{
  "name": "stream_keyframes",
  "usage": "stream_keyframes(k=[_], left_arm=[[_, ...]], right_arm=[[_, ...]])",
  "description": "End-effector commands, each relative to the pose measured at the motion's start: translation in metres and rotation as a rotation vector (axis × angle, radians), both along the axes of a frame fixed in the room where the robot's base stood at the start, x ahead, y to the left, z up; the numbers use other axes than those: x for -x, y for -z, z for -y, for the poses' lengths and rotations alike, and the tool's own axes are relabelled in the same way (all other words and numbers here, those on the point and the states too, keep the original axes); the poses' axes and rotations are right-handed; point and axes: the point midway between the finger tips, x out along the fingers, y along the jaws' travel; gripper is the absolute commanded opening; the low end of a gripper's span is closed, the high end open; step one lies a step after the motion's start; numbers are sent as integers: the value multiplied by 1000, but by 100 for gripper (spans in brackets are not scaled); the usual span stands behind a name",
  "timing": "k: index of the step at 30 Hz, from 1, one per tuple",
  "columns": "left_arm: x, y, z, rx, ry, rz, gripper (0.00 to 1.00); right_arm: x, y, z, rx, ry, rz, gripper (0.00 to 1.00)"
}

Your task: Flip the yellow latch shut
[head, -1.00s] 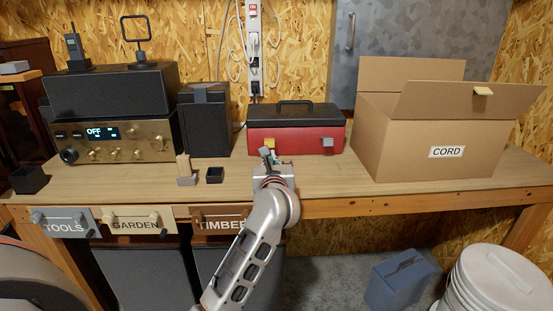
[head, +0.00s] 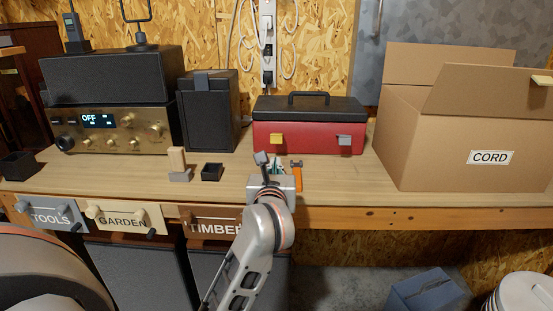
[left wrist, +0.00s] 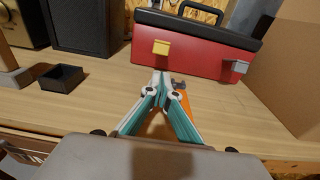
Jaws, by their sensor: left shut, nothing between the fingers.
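The red toolbox (head: 310,138) with a dark lid stands at the back of the bench. Its yellow latch (head: 276,139) is on the left of the front face and also shows in the left wrist view (left wrist: 161,47). It seems to stick out from the front; I cannot tell its exact angle. A grey latch (head: 344,141) is on the right. My left gripper (head: 274,163) is in front of the toolbox, below and apart from the yellow latch. Its teal fingers meet at the tips in the left wrist view (left wrist: 160,78), shut and empty. My right gripper is not in view.
An orange-handled tool (head: 297,177) lies on the bench just right of my left gripper. A small black tray (head: 212,172) and a wooden-handled stamp-like object (head: 178,165) are to the left. A large cardboard box (head: 450,150) marked CORD stands at right.

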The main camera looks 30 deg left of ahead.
Motion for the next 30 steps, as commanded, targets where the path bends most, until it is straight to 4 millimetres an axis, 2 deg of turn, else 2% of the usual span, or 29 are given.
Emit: stream_keyframes(k=[9,15,21,30], left_arm=[[-45,7,-28,-1,-3,-2,0],[-68,10,-43,-1,-3,-2,0],[-78,10,-48,0,-1,-1,0],[-79,10,-49,0,-1,0,0]], right_arm=[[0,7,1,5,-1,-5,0],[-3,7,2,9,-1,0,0],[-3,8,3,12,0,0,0],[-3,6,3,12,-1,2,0]])
